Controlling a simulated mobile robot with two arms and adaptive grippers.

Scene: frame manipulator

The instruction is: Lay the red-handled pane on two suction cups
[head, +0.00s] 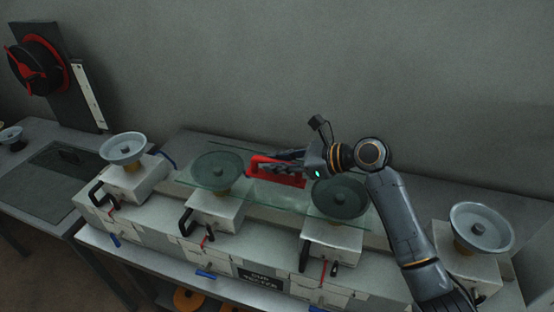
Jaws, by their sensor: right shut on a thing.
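A clear glass pane (270,196) with a red handle (262,165) is in the middle of the head view. It lies over two suction cups, the middle-left cup (217,171) and the middle-right cup (340,198), which both show through the glass. I cannot tell whether the pane touches them. My right gripper (282,165) is shut on the red handle, its arm coming in from the right. Two more grey cups stand bare, one at the left (123,148) and one at the right (482,227). My left gripper is not in view.
The cups stand on pale box mounts with black levers (187,221) along a grey bench. At the left a dark upright panel with a red and black wheel (38,66) stands behind a side table (42,190). A grey wall closes the back.

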